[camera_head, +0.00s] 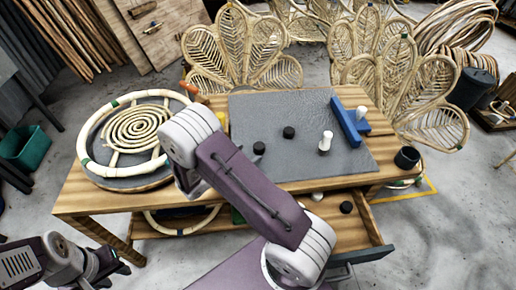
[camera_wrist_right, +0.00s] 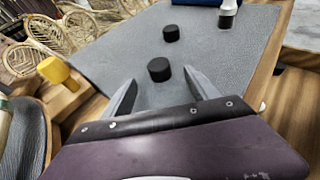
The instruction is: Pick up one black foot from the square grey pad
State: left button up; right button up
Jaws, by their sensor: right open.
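Two short black feet lie on the square grey pad (camera_head: 300,105): the nearer foot (camera_head: 259,148) and the farther foot (camera_head: 289,132). In the right wrist view, my right gripper (camera_wrist_right: 160,78) is open with a finger on either side of the nearer foot (camera_wrist_right: 159,69). Gaps show on both sides; I cannot tell whether the foot is between the fingertips or just beyond them. The farther foot (camera_wrist_right: 171,33) is past it. In the head view, my right arm hides its gripper. My left gripper (camera_head: 108,266) is at the lower left, away from the table; its jaw opening is unclear.
A white-topped peg with a dark base (camera_head: 325,144) and a blue block (camera_head: 349,122) stand on the pad's right. A black cup (camera_head: 407,157) is at the table's right end. A round rattan frame (camera_head: 85,155) lies left. An open drawer (camera_head: 360,235) holds another black piece (camera_head: 346,207).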

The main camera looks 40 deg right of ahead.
aim_at(255, 149)
jog(key=shift+x, duration=1)
jog(key=x, duration=0.4)
jog(key=shift+d+f, duration=0.1)
jog(key=shift+w+d+f, duration=0.15)
jog(key=shift+w+d, duration=0.1)
jog(key=shift+d, duration=0.1)
jog(key=shift+a, duration=0.1)
jog(key=shift+c, duration=1.3)
jog(key=c, duration=1.2)
jog(key=shift+r, duration=0.6)
notch_tip(255, 149, up, 3)
jog(key=s+d+r+p, duration=0.1)
jog(key=s+r, duration=0.1)
jog(key=s, duration=0.1)
jog(key=s+d+r+p, duration=0.1)
jog(key=s+d+r, duration=0.1)
jog(key=s, duration=0.2)
jog(key=s+d+r+p, duration=0.1)
jog(key=s+r, duration=0.2)
jog(key=s, duration=0.1)
jog(key=shift+d, duration=0.3)
